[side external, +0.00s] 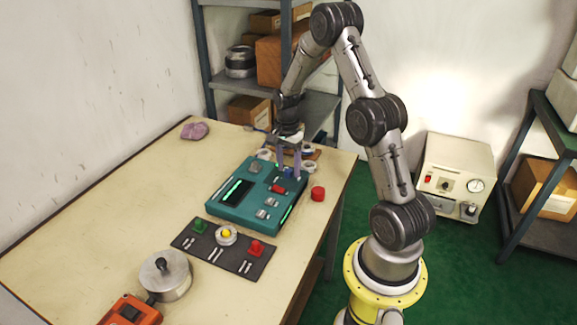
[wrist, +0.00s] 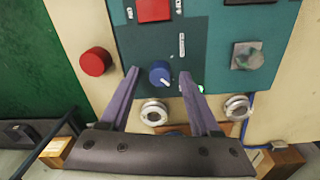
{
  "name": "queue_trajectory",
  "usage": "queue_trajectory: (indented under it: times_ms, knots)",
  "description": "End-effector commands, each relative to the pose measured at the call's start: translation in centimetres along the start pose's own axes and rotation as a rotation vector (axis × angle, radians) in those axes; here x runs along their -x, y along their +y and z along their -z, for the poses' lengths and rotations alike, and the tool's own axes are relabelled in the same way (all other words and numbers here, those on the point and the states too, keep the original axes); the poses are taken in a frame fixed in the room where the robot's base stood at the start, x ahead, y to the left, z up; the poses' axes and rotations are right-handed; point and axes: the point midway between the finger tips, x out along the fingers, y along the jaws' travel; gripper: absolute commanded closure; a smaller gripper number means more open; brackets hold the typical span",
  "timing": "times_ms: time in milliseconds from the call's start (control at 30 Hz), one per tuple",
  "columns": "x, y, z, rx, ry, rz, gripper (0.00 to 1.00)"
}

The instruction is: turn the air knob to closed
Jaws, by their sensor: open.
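A round blue knob (wrist: 160,73) with a white pointer mark sits on the teal panel (wrist: 215,60) in the wrist view. The mark points down and right. The labels near it are too small to read, so I cannot tell which position is closed. My gripper (wrist: 158,75) is open, with one purple finger on each side of the knob. I cannot tell whether either finger touches it. In the side view my gripper (side external: 289,169) points down at the far end of the teal panel (side external: 232,204), and its fingers partly hide the knob.
A red round piece (side external: 318,194) stands on the table right of the panel. Metal rings (wrist: 153,111) (wrist: 237,107) lie just past the panel's edge. A dark button plate (side external: 222,252) and a round metal pot (side external: 166,280) are nearer.

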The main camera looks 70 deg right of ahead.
Motion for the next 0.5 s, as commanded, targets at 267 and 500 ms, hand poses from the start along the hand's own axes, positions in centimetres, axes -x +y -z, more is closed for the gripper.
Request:
queue_trajectory:
  times_ms: [267,500]
  knots:
    - [0.02,0.0,-0.01,0.0,0.0,0.0,0.62]
    - [0.05,-0.01,-0.01,0.0,0.0,0.0,1.0]
